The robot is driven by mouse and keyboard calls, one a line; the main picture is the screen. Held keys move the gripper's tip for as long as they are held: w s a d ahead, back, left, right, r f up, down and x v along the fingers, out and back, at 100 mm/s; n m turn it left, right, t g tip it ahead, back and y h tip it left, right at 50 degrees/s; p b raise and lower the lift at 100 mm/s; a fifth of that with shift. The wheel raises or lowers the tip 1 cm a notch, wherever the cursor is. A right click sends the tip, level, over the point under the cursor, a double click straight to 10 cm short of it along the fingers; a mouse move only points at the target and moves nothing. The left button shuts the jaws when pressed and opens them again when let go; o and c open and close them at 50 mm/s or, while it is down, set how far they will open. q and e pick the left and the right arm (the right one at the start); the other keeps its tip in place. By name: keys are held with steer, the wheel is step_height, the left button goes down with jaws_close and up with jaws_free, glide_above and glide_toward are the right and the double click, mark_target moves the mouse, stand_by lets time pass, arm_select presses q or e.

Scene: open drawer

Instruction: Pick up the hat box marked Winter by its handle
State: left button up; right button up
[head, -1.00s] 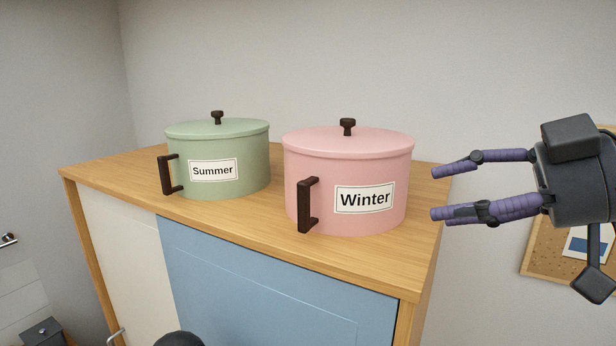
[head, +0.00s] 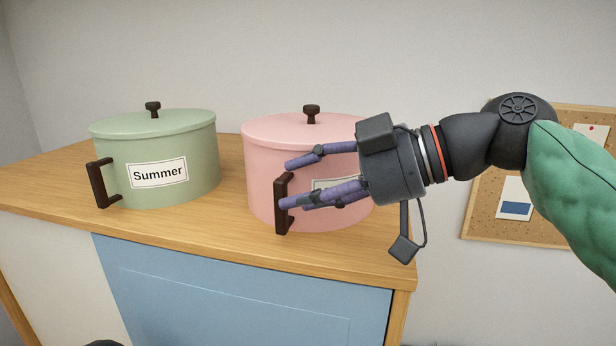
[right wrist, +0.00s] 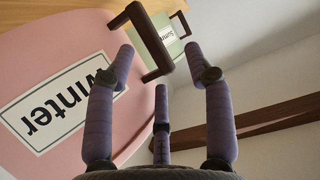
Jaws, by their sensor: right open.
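The pink hat box (head: 262,185) stands on the wooden cabinet top in the head view; its label is mostly covered by my right gripper. In the right wrist view its label (right wrist: 52,102) reads Winter. Its dark handle (head: 281,205) is on the front side and also shows in the right wrist view (right wrist: 148,38), ahead of the fingers. My right gripper (head: 287,184) is open, its purple fingertips close to the handle, with nothing held. I cannot tell whether a fingertip touches the handle. My left gripper is not in view.
A green hat box (head: 195,160) marked Summer, with its own dark handle (head: 103,184), stands to the left. The cabinet top (head: 40,190) is clear at its left end. A cork board (head: 480,215) hangs on the wall at the right.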

mark_target(282, 192)
steer(key=x, duration=0.2)
steer(key=p+x, duration=0.1)
steer(key=x, duration=0.1)
steer(key=shift+w+a, duration=0.15)
steer(key=shift+w, duration=0.2)
steer(key=shift+s, duration=0.1)
steer(key=shift+d+r, duration=0.1)
steer(key=shift+d, duration=0.15)
steer(key=c, duration=0.4)
jaws_close()
steer(key=shift+r, duration=0.1)
